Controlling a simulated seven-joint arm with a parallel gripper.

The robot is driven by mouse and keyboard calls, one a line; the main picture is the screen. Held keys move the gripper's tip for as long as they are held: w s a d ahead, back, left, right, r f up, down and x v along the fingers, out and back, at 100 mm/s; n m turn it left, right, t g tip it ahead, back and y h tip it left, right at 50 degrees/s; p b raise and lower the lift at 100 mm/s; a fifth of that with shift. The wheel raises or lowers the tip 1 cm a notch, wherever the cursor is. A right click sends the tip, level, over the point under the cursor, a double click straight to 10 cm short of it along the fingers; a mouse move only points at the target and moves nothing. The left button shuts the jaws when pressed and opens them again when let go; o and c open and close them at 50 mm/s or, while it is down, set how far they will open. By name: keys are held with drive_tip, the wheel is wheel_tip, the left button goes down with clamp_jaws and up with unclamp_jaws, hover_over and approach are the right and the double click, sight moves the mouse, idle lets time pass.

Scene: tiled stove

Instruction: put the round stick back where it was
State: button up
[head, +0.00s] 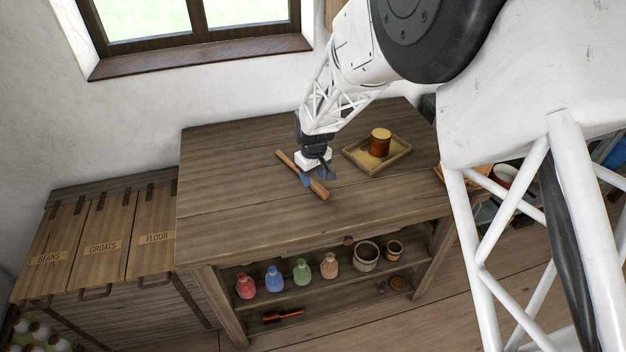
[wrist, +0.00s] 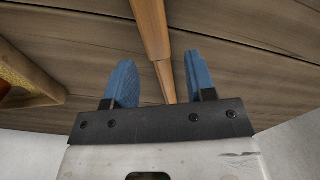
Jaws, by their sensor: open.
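The round stick (head: 302,174) is a light brown wooden rod with a thicker end, like a rolling pin. It lies on the wooden table (head: 232,174) in the head view, slanting from upper left to lower right. My gripper (head: 318,178) is right at the stick, above the tabletop. In the wrist view the stick (wrist: 155,38) runs down between the two blue fingertips of my gripper (wrist: 158,82). The fingers are apart, with a gap on each side of the stick. The head view does not show clearly how far the fingertips reach down around it.
A shallow wooden tray (head: 352,154) with a brown jar (head: 380,142) stands just right of my gripper. The tray's edge (wrist: 40,98) shows at left in the wrist view. Coloured bottles (head: 274,279) and pots stand on the shelf below. The left tabletop is clear.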

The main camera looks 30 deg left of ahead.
wheel_tip(320, 180, up, 10)
idle(0.5)
drive_tip(key=shift+d, duration=0.1)
idle(0.5)
drive_tip(key=s+d+r+m, duration=0.1)
drive_tip(key=d+r+m, duration=0.1)
drive_tip(key=d+r, duration=0.65)
drive_tip(key=s+d+r+m+t, duration=0.1)
drive_tip(key=s+d+r+m, duration=0.15)
drive_tip(key=d, duration=1.05)
drive_tip(key=d+r+m, duration=0.2)
drive_tip(key=d+r, duration=0.4)
drive_tip(key=d, duration=0.5)
drive_tip(key=s+d+r+m+t, duration=0.1)
drive_tip(key=s+d+m, duration=0.6)
drive_tip(key=s+d, duration=1.6)
drive_tip(key=shift+s+r+t, duration=0.3)
drive_tip(key=shift+s+r, duration=0.05)
drive_tip(key=shift+s, duration=0.05)
